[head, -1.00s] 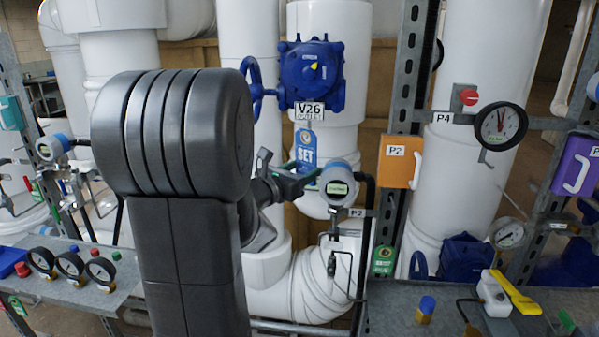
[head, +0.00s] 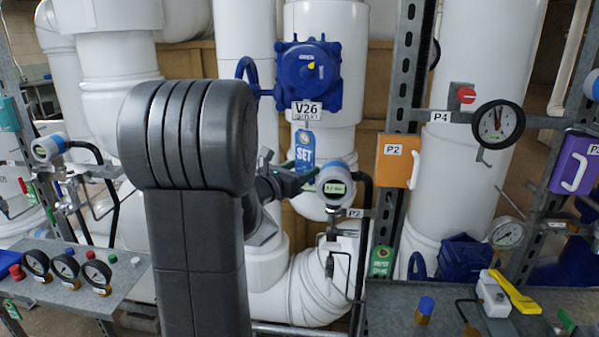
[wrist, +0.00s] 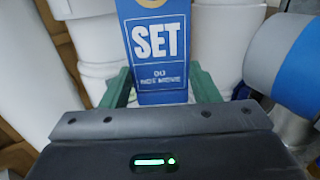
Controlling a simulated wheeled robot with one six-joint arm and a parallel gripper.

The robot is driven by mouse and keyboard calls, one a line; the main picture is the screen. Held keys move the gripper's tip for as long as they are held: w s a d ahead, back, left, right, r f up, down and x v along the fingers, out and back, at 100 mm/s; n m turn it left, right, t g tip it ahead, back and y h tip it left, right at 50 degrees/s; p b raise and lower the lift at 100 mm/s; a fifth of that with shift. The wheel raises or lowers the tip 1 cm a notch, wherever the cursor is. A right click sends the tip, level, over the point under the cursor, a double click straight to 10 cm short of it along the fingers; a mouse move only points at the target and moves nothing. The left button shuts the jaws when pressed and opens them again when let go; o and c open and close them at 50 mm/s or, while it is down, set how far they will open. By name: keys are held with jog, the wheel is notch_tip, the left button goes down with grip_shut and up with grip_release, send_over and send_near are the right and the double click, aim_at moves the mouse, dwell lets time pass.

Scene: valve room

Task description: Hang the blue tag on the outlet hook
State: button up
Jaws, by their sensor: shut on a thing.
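The blue tag (head: 305,150), marked "SET", is upright just below the white V26 OUTLET label (head: 306,109) on the blue valve (head: 309,76). My gripper (head: 305,176) is shut on the tag's lower part. In the wrist view the tag (wrist: 160,42) stands between the green fingers (wrist: 162,92), its "SET / DO NOT MOVE" face toward the camera. The tag's top is cut off there. I cannot make out the outlet hook in either view, nor whether the tag touches it.
A round transmitter (head: 335,187) with a display stands close to the right of my gripper; its blue and white body also shows in the wrist view (wrist: 290,62). An orange P2 box (head: 396,160) and a dial gauge (head: 498,124) are further right. White pipes stand behind.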

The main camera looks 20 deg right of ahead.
dwell(0.4)
jog(key=o, duration=1)
jog(key=shift+o, duration=0.2)
jog(key=b+v, duration=0.2)
jog(key=v, duration=1.1)
jog(key=shift+a, duration=0.35)
jog(key=shift+s, duration=0.15)
